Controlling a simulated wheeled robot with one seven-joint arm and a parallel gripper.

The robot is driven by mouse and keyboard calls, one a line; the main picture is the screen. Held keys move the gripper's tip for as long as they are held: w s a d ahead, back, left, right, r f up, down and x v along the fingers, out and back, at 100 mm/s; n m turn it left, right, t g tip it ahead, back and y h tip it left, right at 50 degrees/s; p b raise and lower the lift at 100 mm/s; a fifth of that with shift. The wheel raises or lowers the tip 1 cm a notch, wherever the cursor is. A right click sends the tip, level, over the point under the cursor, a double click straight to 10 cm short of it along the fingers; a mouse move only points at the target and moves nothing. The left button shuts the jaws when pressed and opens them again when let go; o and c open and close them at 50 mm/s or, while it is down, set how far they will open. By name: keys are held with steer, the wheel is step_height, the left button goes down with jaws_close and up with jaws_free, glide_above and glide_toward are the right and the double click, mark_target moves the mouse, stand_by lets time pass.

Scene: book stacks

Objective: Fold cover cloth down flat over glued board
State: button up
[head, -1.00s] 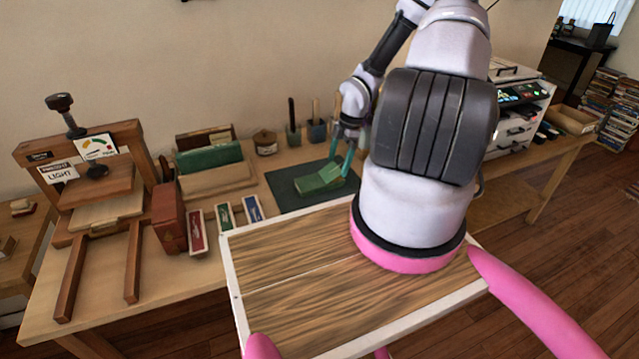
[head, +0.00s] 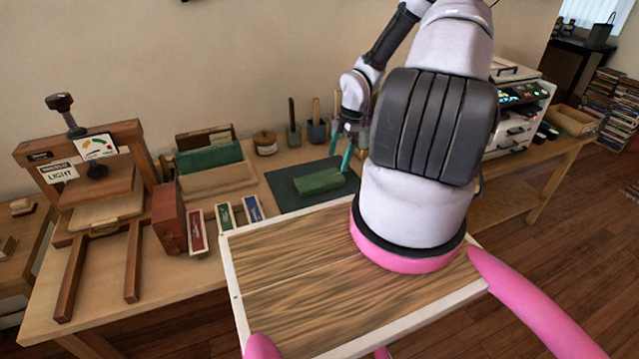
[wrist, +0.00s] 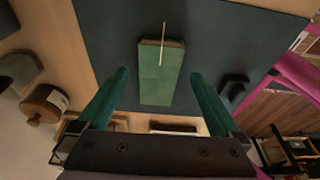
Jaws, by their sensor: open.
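The green cloth-covered piece (head: 320,181) lies on the dark green mat (head: 285,192) and looks flat in the head view. In the wrist view the green cloth (wrist: 160,82) is a smooth rectangle. A brownish edge shows at its far end, with a thin pale stick (wrist: 163,45) there. I cannot tell cloth from board beneath it. My gripper (head: 341,150) is open and empty above the back right part of the piece. In the wrist view its teal fingers stand apart, one on each side of the cloth, and no contact shows.
A wooden press (head: 85,185) stands at the left of the table. A red-brown box (head: 168,218) and small coloured boxes (head: 225,217) are left of the mat. A lidded jar (head: 265,143) and tool pots (head: 317,131) stand behind it. A small black object (wrist: 233,87) is beside the cloth.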

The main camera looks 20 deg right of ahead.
steer(key=a+v, duration=0.1)
steer(key=v, duration=0.5)
steer(key=shift+a, duration=0.25)
steer(key=shift+r, duration=0.15)
steer(key=s+a+r+m+t+h, duration=0.15)
steer(key=r+m, duration=0.35)
steer(key=r, duration=0.6)
steer(key=s+a+r+m+h, duration=0.1)
steer(key=s+r+m+h, duration=0.35)
steer(key=r, duration=0.75)
steer(key=s+a+r+m+t+y, duration=0.2)
steer(key=s+a+r+m, duration=0.3)
steer(key=r, duration=0.4)
steer(key=s+a+r+m+t+y, duration=0.3)
steer(key=s+a+r+m, duration=0.3)
steer(key=s+r+m, duration=0.1)
step_height(320, 180, up, 2)
steer(key=shift+r+m, duration=0.1)
steer(key=shift+m, duration=0.35)
steer(key=shift+d+t, duration=0.1)
steer(key=shift+t, duration=0.25)
